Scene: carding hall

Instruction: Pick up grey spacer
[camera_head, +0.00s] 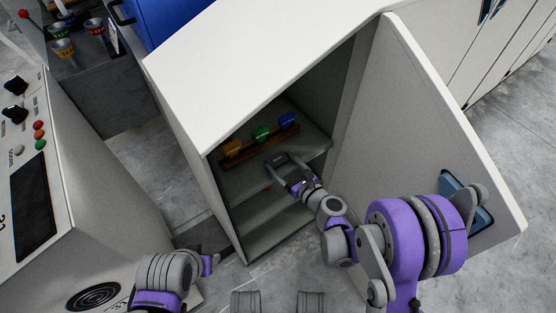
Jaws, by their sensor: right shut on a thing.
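My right gripper (281,163) reaches into the open white cabinet (255,65) and is at the upper shelf (312,146). It is shut on a small grey piece, which looks like the grey spacer (279,157), between its fingertips. The piece is small and dark here, and I cannot tell whether it still touches the shelf. My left gripper (212,262) is low in the picture, outside the cabinet to the left, with its fingers too small and turned to tell their state.
Behind the gripper, a brown rack (258,147) holds yellow, green and blue pieces. The cabinet door (420,130) stands open at right, close to my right arm. A control console (30,190) stands at left. Lower shelves look mostly clear.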

